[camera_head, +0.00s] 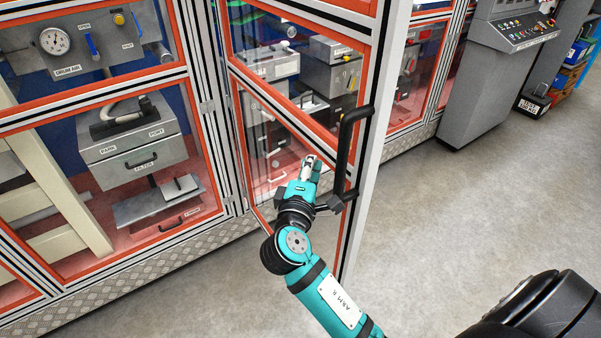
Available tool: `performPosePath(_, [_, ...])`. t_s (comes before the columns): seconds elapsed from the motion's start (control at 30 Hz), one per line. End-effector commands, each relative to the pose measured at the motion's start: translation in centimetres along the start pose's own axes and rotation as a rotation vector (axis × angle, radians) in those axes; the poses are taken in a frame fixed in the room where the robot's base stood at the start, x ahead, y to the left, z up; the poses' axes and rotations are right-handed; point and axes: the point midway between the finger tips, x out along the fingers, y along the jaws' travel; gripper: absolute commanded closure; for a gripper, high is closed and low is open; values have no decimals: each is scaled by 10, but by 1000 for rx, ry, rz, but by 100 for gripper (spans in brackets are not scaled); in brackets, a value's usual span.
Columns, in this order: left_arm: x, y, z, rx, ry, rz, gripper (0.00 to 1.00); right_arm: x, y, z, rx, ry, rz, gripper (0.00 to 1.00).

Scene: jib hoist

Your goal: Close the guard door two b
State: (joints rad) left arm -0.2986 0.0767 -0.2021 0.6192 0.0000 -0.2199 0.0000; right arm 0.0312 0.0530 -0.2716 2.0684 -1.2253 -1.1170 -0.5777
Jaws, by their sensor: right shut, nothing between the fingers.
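The guard door (259,106) is a framed clear panel with orange edging. It stands swung out from the cabinet front, hinged at its left side. A black vertical bar handle (342,150) sits near its free right edge. My right gripper (309,163) is shut and empty, in front of the door panel, just left of the handle's lower half. Whether it touches the panel or the handle I cannot tell. My left gripper does not show. I can read no label on the door.
Fixed guard panels with a filter box (136,140) and a gauge plate (85,44) are at the left. A grey control console (497,75) stands at the back right. A dark box (534,102) lies on the floor. The grey floor (470,210) at the right is clear.

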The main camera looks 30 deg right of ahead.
Motion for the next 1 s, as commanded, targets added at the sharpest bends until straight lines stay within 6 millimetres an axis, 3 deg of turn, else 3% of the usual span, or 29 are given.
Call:
performPosePath(0.2, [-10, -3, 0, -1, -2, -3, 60, 14, 1, 15, -2, 2, -1, 100])
performPosePath(0.73, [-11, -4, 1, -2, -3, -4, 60, 20, 0, 21, -2, 8, 0, 100])
performPosePath(0.87, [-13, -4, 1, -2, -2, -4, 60, 32, 0, 35, -5, 29, 1, 100])
performPosePath(1.0, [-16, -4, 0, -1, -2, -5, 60, 56, 2, 60, -8, 78, 4, 100])
